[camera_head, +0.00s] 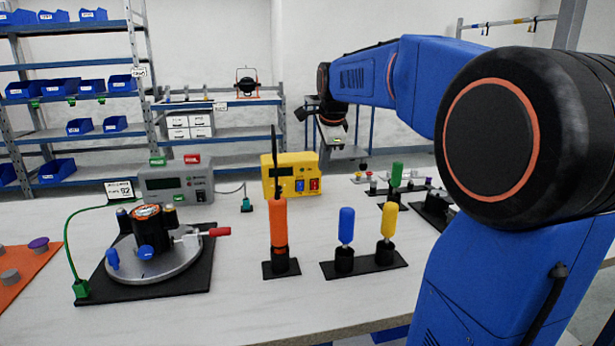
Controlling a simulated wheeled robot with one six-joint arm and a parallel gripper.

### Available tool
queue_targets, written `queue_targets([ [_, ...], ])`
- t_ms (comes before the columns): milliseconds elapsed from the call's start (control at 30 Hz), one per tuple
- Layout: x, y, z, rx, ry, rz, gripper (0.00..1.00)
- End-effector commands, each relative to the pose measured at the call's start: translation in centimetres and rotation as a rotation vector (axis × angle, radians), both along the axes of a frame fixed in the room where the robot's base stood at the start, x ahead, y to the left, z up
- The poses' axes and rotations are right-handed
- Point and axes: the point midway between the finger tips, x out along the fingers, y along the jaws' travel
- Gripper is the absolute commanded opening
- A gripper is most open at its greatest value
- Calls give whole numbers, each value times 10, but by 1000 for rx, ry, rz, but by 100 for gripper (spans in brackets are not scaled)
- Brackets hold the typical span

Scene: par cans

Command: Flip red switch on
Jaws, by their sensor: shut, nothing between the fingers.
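A yellow box (283,178) stands on the white table, towards the back middle. Its front has a small display and two rocker switches side by side, a blue one (300,186) and a red one (314,184) at the right. The red switch is too small to tell which way it is tipped. My gripper (334,136) hangs from the arm's end above and to the right of the box in the picture, apart from the switches. Its fingers are dark, small and shut, with nothing seen between them.
An orange-handled tool (279,230) stands upright before the box. Blue (346,225) and yellow (389,221) handles stand in a black base at right. A grey meter (176,184) and a round fixture (152,255) are at left. Bare table lies in front.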

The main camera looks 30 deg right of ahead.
Motion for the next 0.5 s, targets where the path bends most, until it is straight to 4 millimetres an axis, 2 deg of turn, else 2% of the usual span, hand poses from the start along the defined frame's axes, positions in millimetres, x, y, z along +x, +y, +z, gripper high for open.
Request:
queue_targets([
  [267,1,0,-2,0,1,0,0],
  [500,11,-3,-25,0,2,1,0],
])
